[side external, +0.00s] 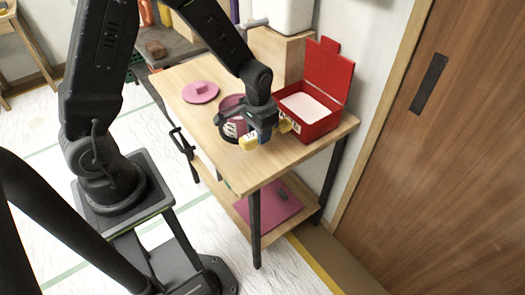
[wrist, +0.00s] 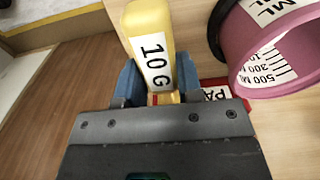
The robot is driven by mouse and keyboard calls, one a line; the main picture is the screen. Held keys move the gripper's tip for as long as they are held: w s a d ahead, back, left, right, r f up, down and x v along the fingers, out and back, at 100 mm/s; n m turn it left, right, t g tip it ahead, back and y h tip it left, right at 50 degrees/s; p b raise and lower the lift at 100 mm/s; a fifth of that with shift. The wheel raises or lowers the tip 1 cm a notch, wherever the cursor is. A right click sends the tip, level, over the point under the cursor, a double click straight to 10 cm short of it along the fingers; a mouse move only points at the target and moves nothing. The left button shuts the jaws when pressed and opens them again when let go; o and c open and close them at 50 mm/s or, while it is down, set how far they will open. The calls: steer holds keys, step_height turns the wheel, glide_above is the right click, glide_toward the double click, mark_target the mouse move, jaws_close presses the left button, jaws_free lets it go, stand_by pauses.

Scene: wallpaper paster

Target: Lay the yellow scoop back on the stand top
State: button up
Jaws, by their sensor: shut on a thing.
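The yellow scoop (side external: 249,142), labelled 10 G, is gripped between the blue fingertips of my gripper (side external: 265,134). In the wrist view the scoop (wrist: 148,42) lies lengthwise between the fingers (wrist: 155,82), its labelled end pointing away from the camera. Another yellow part shows on the other side of the fingers in the side view. My gripper is over the wooden stand top (side external: 190,113), between the pink measuring cup and the red box. Whether the scoop touches the wood cannot be told.
The pink measuring cup (side external: 232,103) stands close left of my gripper; it is at upper right in the wrist view (wrist: 238,40). An open red box (side external: 322,125) with pale powder stands right. A pink lid (side external: 200,92) lies back left. The front wood is clear.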

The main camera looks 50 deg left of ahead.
mark_target(260, 159)
steer(key=shift+f, duration=3.6)
steer(key=shift+f, duration=0.1)
steer(key=o, duration=0.9)
steer(key=r, duration=1.2)
steer(key=shift+s+r, duration=0.2)
steer(key=s+d+r+t, duration=0.1)
steer(key=s+r, duration=0.4)
steer(key=r, duration=0.1)
steer(key=s+d+r+t, duration=0.1)
steer(key=s+r+t, duration=0.1)
steer(key=s+r, duration=0.3)
steer(key=s+r+t, duration=0.2)
steer(key=s+r, duration=0.3)
steer(key=r, duration=0.2)
steer(key=shift+s+d, duration=0.3)
steer(key=shift+d, duration=0.1)
